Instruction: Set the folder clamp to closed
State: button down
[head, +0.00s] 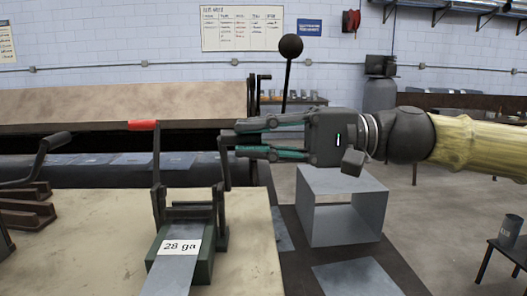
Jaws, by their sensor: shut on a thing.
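My gripper (240,139) reaches in from the right, with its fingers pointing left. It is shut on the top end of a dark upright lever (224,170); the fingers hide most of the grip. This lever stands at the right side of a small green bench device (203,262) labelled "28 ga". A second upright lever with a red grip (143,125) stands at its left side. The long folder (100,105) with its tan sheet lies behind. I cannot tell from this view which lever is the folder clamp or whether the clamp is closed.
A tall lever with a black ball knob (291,47) rises just behind my gripper. A grey open box (342,210) stands below my wrist. A dark crank (40,155) is at the far left. A small table with a cup (510,230) stands at the right.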

jog(key=shift+s+f+n+b, duration=1.25)
jog(key=shift+s+n+b, duration=0.3)
jog(key=shift+b, duration=0.6)
jog(key=shift+a+f, duration=0.1)
